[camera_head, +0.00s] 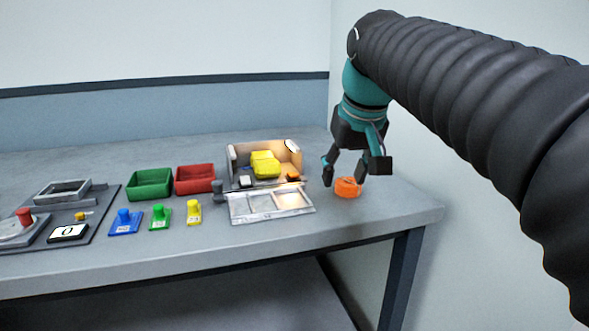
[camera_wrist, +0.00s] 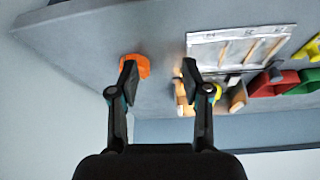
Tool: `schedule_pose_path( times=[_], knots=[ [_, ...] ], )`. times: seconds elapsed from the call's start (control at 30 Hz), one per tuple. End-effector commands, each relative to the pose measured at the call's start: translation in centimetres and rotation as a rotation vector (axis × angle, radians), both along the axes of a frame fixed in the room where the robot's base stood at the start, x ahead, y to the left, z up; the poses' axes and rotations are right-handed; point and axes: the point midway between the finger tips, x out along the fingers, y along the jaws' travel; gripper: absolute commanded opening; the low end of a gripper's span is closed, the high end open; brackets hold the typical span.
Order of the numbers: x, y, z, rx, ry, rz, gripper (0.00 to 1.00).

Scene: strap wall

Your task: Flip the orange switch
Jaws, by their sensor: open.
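My gripper (camera_head: 345,176) is open and points down above the right end of the table. A round orange piece (camera_head: 347,188) lies on the table just below its fingertips. In the wrist view the fingers are spread (camera_wrist: 159,70), and the orange piece (camera_wrist: 136,66) is beside and partly behind the left fingertip. A smaller orange part (camera_head: 293,177) sits at the right front of a lit open box (camera_head: 237,158). It is too small to tell whether this or the round piece is the orange switch. Contact with the round piece cannot be told.
The box holds a yellow block (camera_head: 265,164), with a clear framed panel (camera_head: 271,203) in front of it. Green (camera_head: 150,184) and red (camera_head: 195,180) bins stand left. Several coloured pegs line the front. The table's right edge (camera_head: 436,213) is near my gripper.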

Motion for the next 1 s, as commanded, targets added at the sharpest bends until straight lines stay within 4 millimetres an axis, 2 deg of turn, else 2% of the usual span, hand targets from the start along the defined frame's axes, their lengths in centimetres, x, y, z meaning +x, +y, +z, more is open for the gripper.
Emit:
schedule_pose_path(
  times=[0.03, 0.2, 0.4, 0.5, 0.63, 0.77, 1.0],
  knots=[
    [1.6, 0.8, 1.1, -0.001, 0.004, 0.014, 0.48],
    [5.7, 3.1, 4.1, -0.004, 0.019, 0.057, 0.48],
    [9.1, 5.5, 6.2, -0.007, 0.032, 0.098, 0.48],
    [9.9, 6.2, 6.7, -0.008, 0.035, 0.110, 0.48],
    [10.4, 6.6, 6.9, -0.009, 0.037, 0.119, 0.48],
    [10.7, 6.8, 6.3, -0.010, 0.040, 0.120, 0.48],
    [11.9, 7.1, 2.9, -0.010, 0.042, 0.119, 0.48]
  ],
)
